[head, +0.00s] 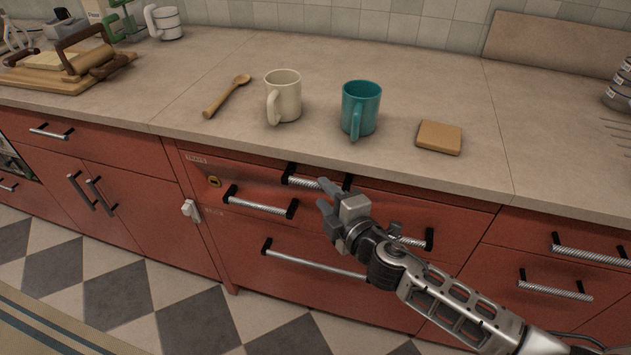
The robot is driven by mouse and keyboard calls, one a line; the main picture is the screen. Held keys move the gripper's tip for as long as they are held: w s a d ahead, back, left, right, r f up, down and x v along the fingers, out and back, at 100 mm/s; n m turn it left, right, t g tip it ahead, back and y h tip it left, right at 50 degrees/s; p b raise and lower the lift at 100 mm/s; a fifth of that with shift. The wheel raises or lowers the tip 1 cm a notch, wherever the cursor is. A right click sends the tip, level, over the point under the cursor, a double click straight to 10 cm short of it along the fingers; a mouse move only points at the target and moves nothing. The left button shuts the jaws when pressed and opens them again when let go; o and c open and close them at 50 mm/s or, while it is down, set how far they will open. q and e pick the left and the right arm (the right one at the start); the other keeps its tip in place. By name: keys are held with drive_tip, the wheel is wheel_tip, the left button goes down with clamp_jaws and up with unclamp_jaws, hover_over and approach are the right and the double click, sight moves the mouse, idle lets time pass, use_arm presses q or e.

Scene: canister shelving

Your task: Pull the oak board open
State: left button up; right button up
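No oak board shows clearly as a pull-out. Under the counter edge is a red front with a bar handle (304,182) with black ends, partly hidden by my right gripper (322,194). My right gripper is open, its fingers apart and pointing left. Its upper finger overlaps the handle in the picture; I cannot tell whether they touch. Below are another bar handle (260,204) on the left, one partly behind my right arm, and a long handle (315,263) on the lower drawer. My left gripper is not in view.
On the counter (420,85) stand a cream mug (284,92) and a teal mug (362,104), with a wooden spoon (228,96) and a tan square block (439,137). A wooden cutting board (45,82) lies far left. A white latch (190,210) sticks out left of the drawers.

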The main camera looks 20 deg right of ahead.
sight(318, 188)
drive_tip(key=shift+x, duration=2.4)
clamp_jaws()
